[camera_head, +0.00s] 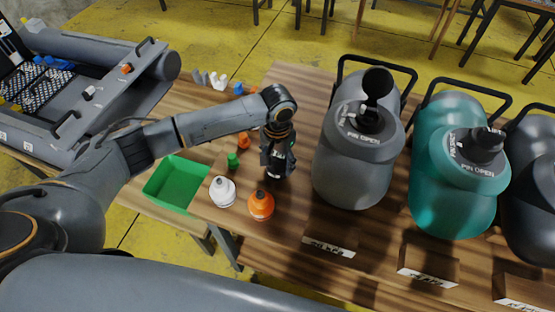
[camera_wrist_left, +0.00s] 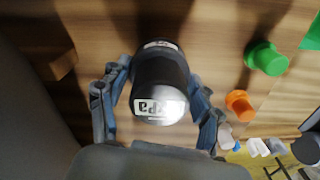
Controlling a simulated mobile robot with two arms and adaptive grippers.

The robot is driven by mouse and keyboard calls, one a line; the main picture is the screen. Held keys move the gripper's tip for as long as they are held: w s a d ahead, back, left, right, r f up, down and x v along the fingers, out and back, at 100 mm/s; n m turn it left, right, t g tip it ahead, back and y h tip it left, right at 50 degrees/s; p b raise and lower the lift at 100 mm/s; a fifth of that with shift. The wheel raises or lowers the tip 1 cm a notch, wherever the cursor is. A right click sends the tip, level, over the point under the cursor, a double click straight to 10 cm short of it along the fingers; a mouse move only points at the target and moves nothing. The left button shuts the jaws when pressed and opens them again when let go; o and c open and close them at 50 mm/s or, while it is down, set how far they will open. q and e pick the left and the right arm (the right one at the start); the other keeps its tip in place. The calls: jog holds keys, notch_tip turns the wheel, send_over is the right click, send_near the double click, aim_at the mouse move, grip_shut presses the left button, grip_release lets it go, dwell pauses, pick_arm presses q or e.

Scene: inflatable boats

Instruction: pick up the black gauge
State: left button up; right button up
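The black gauge (camera_wrist_left: 160,82) is a short dark cylinder with a white label in the left wrist view. It stands between the two fingers of my left gripper (camera_wrist_left: 158,72). One finger is on each side of it, close to its wall; whether they press on it is unclear. In the head view my left gripper (camera_head: 277,158) points down over the wooden table, and the gauge (camera_head: 276,173) shows partly below it, by the grey jug. My right gripper is not in view.
A white gauge (camera_head: 222,192), an orange gauge (camera_head: 261,205) and a green cap (camera_head: 233,160) stand close by. A green tray (camera_head: 153,189) is to the left. Large grey (camera_head: 350,165) and teal (camera_head: 450,195) jugs stand to the right.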

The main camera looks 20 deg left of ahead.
pick_arm(q)
jog(key=c, duration=0.4)
